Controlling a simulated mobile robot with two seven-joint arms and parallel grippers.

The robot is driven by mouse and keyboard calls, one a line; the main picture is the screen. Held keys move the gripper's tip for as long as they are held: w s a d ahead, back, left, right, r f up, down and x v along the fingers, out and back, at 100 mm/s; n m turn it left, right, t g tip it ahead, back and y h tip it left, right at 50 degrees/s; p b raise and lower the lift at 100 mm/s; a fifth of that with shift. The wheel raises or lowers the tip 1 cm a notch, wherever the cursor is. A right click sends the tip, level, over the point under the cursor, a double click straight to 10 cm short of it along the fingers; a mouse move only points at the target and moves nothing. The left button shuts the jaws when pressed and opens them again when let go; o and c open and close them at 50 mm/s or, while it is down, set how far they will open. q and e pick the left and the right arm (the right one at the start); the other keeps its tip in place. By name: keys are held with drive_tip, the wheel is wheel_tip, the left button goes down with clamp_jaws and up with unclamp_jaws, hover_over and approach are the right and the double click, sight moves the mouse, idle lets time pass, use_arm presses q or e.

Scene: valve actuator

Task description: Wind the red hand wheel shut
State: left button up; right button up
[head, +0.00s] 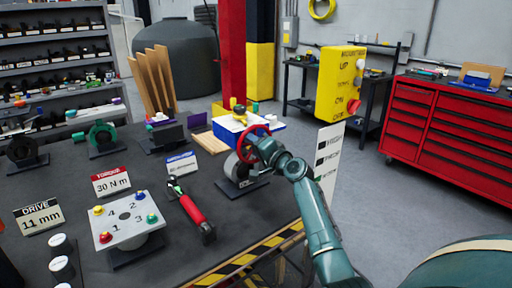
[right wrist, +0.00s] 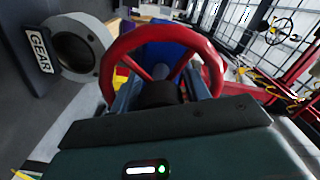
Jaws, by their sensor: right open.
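In the right wrist view the wheel's rim (right wrist: 166,31) arches close in front of my right gripper (right wrist: 163,92). The fingers are open, one on each side of the dark hub area. I cannot tell whether they touch the spokes. My left gripper is not in view.
A grey ring-shaped part (right wrist: 90,45) labelled GEAR is left of the wheel in the wrist view. On the table lie a red-handled torque wrench (head: 193,210) and a numbered bolt plate (head: 128,219). A yellow control box (head: 340,84) is to the right.

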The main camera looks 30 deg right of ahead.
use_arm(q)
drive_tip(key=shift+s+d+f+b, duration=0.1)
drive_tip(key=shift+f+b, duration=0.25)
drive_tip(key=shift+b, duration=0.55)
use_arm(e)
drive_tip(key=s+d, duration=0.1)
drive_tip(key=s, duration=1.2)
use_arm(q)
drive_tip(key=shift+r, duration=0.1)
use_arm(e)
drive_tip(key=shift+f, duration=0.15)
